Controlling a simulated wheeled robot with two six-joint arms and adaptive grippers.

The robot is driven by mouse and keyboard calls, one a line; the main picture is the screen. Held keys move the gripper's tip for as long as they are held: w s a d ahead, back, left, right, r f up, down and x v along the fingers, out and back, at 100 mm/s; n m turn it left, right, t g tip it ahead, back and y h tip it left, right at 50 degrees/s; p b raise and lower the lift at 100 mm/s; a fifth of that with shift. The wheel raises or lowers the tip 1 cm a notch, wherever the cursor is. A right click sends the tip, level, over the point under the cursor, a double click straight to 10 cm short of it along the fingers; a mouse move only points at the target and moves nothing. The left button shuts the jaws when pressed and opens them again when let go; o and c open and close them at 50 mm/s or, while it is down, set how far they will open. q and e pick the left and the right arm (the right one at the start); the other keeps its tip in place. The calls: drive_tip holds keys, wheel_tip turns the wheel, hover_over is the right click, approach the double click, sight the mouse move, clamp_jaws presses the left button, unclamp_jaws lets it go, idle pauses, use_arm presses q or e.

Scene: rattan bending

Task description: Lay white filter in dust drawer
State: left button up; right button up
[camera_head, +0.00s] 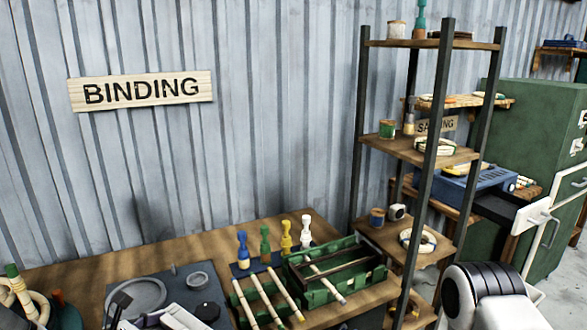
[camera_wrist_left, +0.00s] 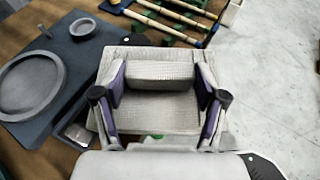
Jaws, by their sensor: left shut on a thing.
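My left gripper (camera_wrist_left: 160,98) is shut on a pale grey-white, mesh-textured piece, likely the white filter (camera_wrist_left: 160,72). The piece has a raised block on a flat plate, and the dark purple-padded fingers sit on either side of the block. In the head view my left gripper (camera_head: 150,315) is only partly seen at the bottom edge, over the bench front. A dark pulled-out drawer with a white front (camera_head: 538,217) shows at the right by the green cabinet; I cannot tell if it is the dust drawer. My right gripper is out of view.
The wooden bench (camera_head: 95,263) carries a dark mat with round dishes (camera_wrist_left: 30,82), several colored pegs and a green rack (camera_head: 350,277) with rods. A dark-posted shelf (camera_head: 438,120) stands between bench and cabinet (camera_head: 530,125). Pale floor (camera_wrist_left: 275,70) lies right of the bench.

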use_arm(q)
drive_tip(key=s+d+f+m+g+h, duration=0.4)
drive_tip(key=s+d+f, duration=0.2)
drive_tip(key=s, duration=0.5)
wheel_tip(320, 180, down, 8)
drive_tip(key=b, duration=0.8)
drive_tip(key=shift+d+t, duration=0.2)
drive_tip(key=shift+t, duration=0.2)
drive_tip(key=shift+r, duration=0.1)
